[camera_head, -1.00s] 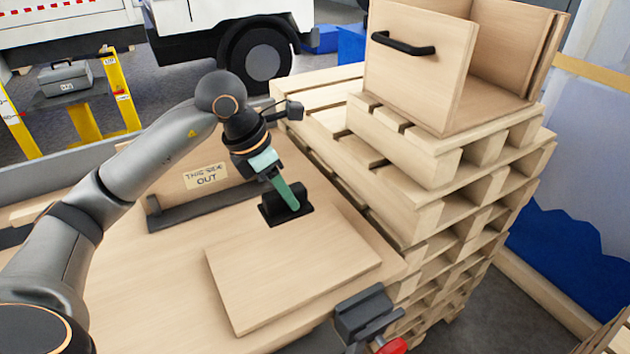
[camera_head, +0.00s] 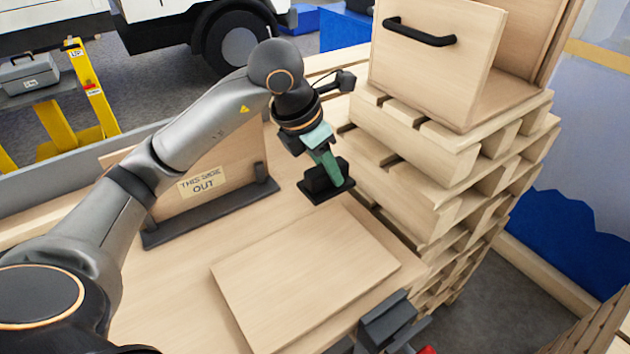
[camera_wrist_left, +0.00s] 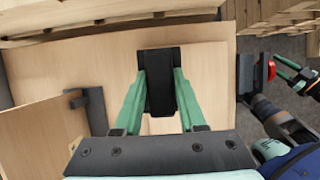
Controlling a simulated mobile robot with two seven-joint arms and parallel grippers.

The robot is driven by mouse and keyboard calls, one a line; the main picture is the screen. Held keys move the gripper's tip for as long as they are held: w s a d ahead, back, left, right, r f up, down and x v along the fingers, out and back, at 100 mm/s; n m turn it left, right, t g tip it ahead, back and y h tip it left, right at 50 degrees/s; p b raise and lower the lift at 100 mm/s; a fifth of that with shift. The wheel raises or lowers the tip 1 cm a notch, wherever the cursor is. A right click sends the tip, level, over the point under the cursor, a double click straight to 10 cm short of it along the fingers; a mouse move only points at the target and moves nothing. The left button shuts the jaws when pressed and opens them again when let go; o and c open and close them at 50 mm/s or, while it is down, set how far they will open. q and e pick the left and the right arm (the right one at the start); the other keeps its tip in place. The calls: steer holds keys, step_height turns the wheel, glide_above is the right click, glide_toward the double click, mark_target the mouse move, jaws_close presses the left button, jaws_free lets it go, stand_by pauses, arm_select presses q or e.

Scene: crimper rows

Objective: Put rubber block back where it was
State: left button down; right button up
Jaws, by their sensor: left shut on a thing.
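The black rubber block (camera_head: 318,186), with a flat plate-like foot, is at the back of the workbench, just behind a flat wooden board (camera_head: 300,270). My left gripper (camera_head: 328,168) comes down from above, tilted, with its green fingers shut on the block. In the left wrist view the block (camera_wrist_left: 160,85) sits between the two fingers. I cannot tell whether its foot touches the bench top. Part of my right gripper (camera_wrist_left: 296,76) shows at the right edge of the left wrist view; its jaw state is unclear.
A wooden panel marked "THIS SIDE OUT" (camera_head: 215,185) stands in a black holder (camera_head: 215,215) left of the block. A pallet stack (camera_head: 450,165) with an open wooden box (camera_head: 430,75) rises close on the right. A black clamp (camera_head: 388,325) sits at the bench's front edge.

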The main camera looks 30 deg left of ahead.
arm_select(q)
steer(key=w+a+f, duration=0.4)
steer(key=w+a+f+p, duration=0.1)
steer(key=w+a+f, duration=0.3)
steer(key=w, duration=0.1)
steer(key=shift+a+f, duration=0.2)
steer(key=shift+a, duration=0.05)
steer(key=shift+w+a+f, duration=0.35)
steer(key=shift+w+f, duration=0.1)
steer(key=shift+f, duration=1.8)
steer(key=shift+f, duration=0.2)
steer(key=shift+c, duration=2.4)
jaws_free()
steer(key=v, duration=1.2)
steer(key=shift+r, duration=0.2)
